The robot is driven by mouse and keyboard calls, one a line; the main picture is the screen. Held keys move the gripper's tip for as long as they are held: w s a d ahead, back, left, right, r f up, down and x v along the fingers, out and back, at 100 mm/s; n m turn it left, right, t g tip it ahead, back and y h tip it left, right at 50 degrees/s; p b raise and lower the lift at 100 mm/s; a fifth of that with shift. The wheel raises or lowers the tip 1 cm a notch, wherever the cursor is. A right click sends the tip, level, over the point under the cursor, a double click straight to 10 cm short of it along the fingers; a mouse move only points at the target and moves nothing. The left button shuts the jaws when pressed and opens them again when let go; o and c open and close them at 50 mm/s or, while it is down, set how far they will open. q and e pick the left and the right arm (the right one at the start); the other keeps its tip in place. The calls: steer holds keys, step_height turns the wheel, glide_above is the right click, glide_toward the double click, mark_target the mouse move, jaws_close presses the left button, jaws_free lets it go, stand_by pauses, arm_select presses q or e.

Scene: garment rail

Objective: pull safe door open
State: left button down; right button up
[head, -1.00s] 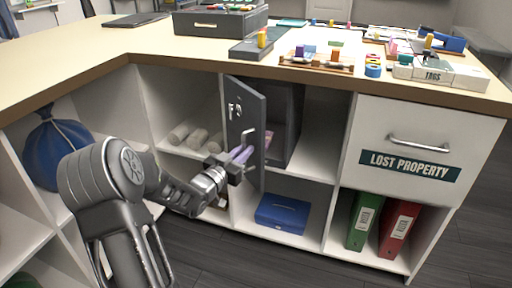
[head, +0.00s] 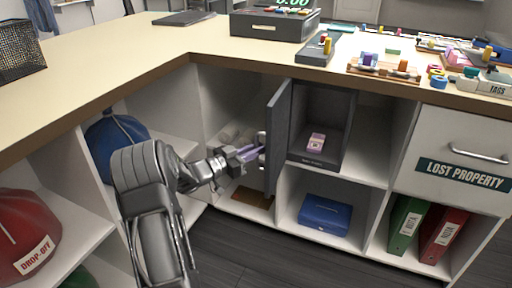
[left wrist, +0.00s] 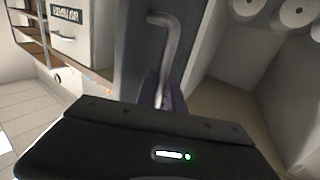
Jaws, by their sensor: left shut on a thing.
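The grey safe door (head: 279,135) stands swung wide open, seen nearly edge-on at the left of the safe (head: 345,104). Inside the safe is a small pink-and-white item (head: 316,142). My left gripper (head: 255,153) is at the door's outer face, shut on its handle. In the left wrist view the bent metal handle (left wrist: 170,50) rises from between the purple fingers (left wrist: 160,92), against the dark door (left wrist: 137,40). The fingertips are partly hidden there by the gripper body. My right gripper is not in view.
A blue box (head: 325,215) sits on the shelf below the safe. Green (head: 405,226) and red (head: 444,235) binders stand to its right. Blue (head: 113,135) and red (head: 25,232) bags fill the left shelves. The countertop (head: 130,58) overhangs the shelves. The floor in front is clear.

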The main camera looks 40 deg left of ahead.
arm_select(q)
steer(key=shift+a+r+m+h, duration=0.1)
steer(key=shift+a+m+h, duration=0.25)
steer(key=shift+h, duration=0.15)
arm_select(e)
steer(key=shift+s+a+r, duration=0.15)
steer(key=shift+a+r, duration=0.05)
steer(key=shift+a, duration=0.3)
arm_select(q)
steer(key=shift+w, duration=0.1)
steer(key=c, duration=1.5)
jaws_free()
steer(key=shift+o, duration=0.2)
steer(key=p+v, duration=0.1)
steer(key=v, duration=0.6)
steer(key=shift+s, duration=0.4)
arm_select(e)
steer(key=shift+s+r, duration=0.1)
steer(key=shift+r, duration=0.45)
arm_select(q)
steer(key=shift+a, duration=0.1)
